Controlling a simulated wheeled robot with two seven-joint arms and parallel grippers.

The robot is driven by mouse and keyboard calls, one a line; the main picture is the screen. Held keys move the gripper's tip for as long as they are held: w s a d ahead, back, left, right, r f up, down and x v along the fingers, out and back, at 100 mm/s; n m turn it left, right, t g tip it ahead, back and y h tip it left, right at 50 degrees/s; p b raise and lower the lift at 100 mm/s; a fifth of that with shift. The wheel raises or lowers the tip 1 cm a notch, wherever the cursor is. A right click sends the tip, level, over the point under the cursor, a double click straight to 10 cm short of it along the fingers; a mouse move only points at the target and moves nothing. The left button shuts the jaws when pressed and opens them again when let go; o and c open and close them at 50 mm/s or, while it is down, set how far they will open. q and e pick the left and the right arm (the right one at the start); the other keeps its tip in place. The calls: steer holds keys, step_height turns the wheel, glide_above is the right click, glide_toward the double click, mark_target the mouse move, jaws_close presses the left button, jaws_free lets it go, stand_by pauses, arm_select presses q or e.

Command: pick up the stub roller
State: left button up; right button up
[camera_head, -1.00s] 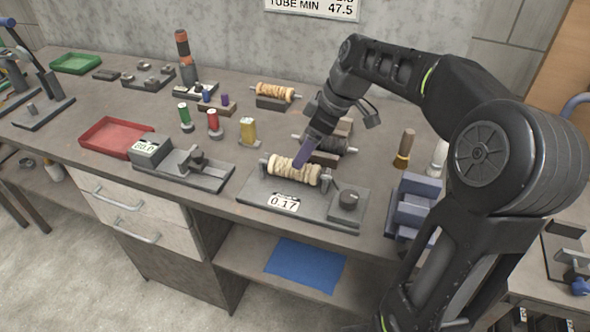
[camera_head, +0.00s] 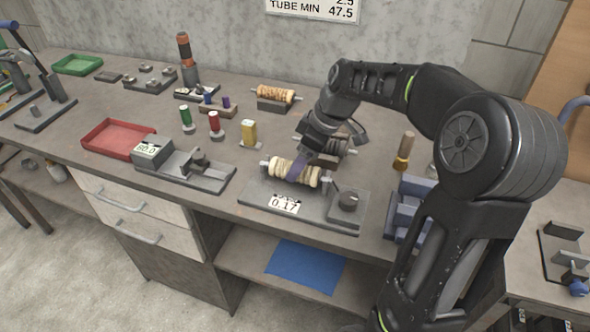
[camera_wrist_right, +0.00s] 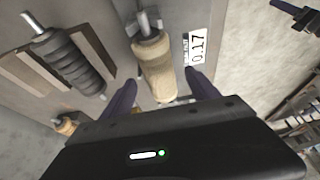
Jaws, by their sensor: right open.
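A cream ribbed roller (camera_head: 306,176), which I take to be the stub roller, lies across the supports of a grey gauge stand (camera_head: 262,197) marked 0.17. My right gripper (camera_head: 297,168) is low over this roller, with a purple finger in front of part of it. In the right wrist view the roller (camera_wrist_right: 157,72) shows between the two spread fingers of my open gripper (camera_wrist_right: 160,82). I cannot tell whether a finger touches it. My left gripper is not in view.
A dark ribbed roller (camera_wrist_right: 72,62) on a rack is close behind the gripper. A tan roller (camera_head: 275,93) sits farther back. A yellow spool (camera_head: 249,133), a red tray (camera_head: 112,140) and a blue-grey block holder (camera_head: 408,205) stand around the stand.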

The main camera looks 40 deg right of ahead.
steer(key=x, duration=0.3)
steer(key=shift+w+f, duration=0.15)
steer(key=shift+f, duration=0.05)
steer(key=shift+c, duration=0.4)
jaws_close()
stand_by(0.5)
